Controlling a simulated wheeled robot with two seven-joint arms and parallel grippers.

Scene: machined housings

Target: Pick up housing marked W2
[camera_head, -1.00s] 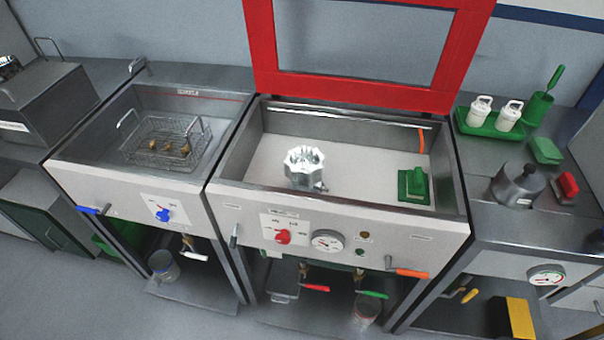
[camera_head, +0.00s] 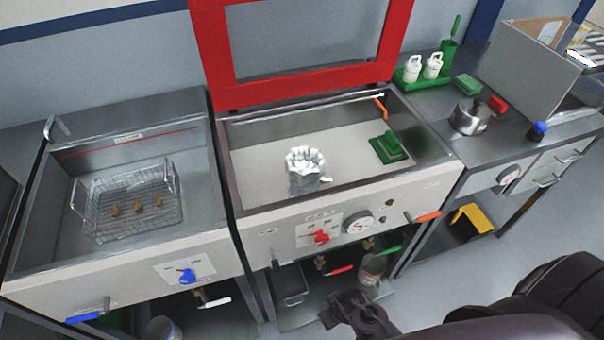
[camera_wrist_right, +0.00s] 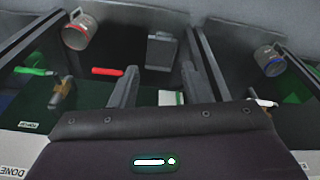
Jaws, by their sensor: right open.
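A silver machined housing (camera_head: 304,180) with a scalloped top stands upright in the middle basin (camera_head: 262,140), left of a green block. A small stub sticks out from its right side. No W2 mark is legible on it. My right gripper (camera_head: 343,312) is low in front of the bench, below and apart from the housing, beside the open lower shelf. In the right wrist view its two fingers (camera_wrist_right: 165,85) are apart with nothing held between them. The housing is not in the right wrist view. My left gripper is not in view.
A red-framed lid (camera_head: 222,92) stands open behind the basin. A green block (camera_head: 388,149) lies in the basin. A wire basket (camera_head: 105,215) with small brass parts is in the left basin. Valve handles, including an orange one (camera_head: 428,217), stick out from the front panel.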

